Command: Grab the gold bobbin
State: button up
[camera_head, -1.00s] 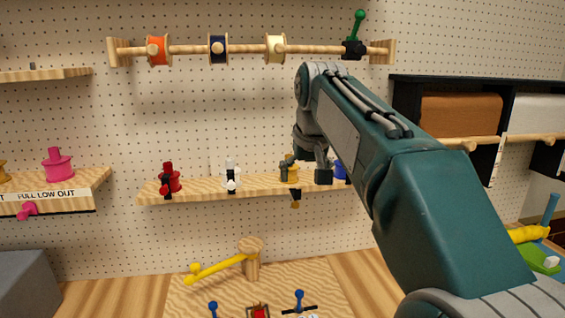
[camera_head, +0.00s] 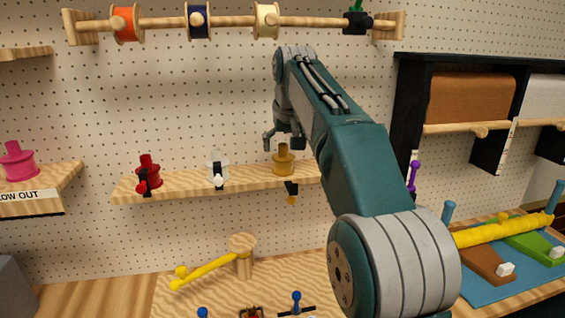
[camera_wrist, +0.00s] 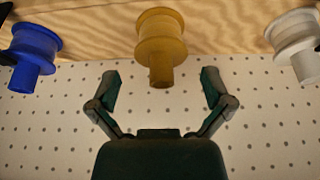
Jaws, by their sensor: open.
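The gold bobbin (camera_head: 283,161) stands upright on the middle wooden shelf, at the right of the visible part, in the head view. In the wrist view the gold bobbin (camera_wrist: 160,45) is at top centre, just beyond and between my two fingertips. My gripper (camera_wrist: 160,88) is open and empty, with a finger spread to either side and a gap to the bobbin. In the head view my gripper (camera_head: 283,140) is near the gold bobbin's top, partly hidden by my arm.
A blue bobbin (camera_wrist: 35,48) and a white bobbin (camera_wrist: 296,45) flank the gold one in the wrist view. A red bobbin (camera_head: 148,172) stands farther left on the shelf (camera_head: 185,182). A rod with ribbon spools (camera_head: 228,21) runs above. The pegboard between is clear.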

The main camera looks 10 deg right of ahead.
aim_at(283, 156)
jog(key=x, duration=0.4)
jog(key=shift+a+f, duration=0.1)
jog(key=shift+f, duration=0.15)
jog(key=c, duration=1)
jog(key=shift+r, duration=0.15)
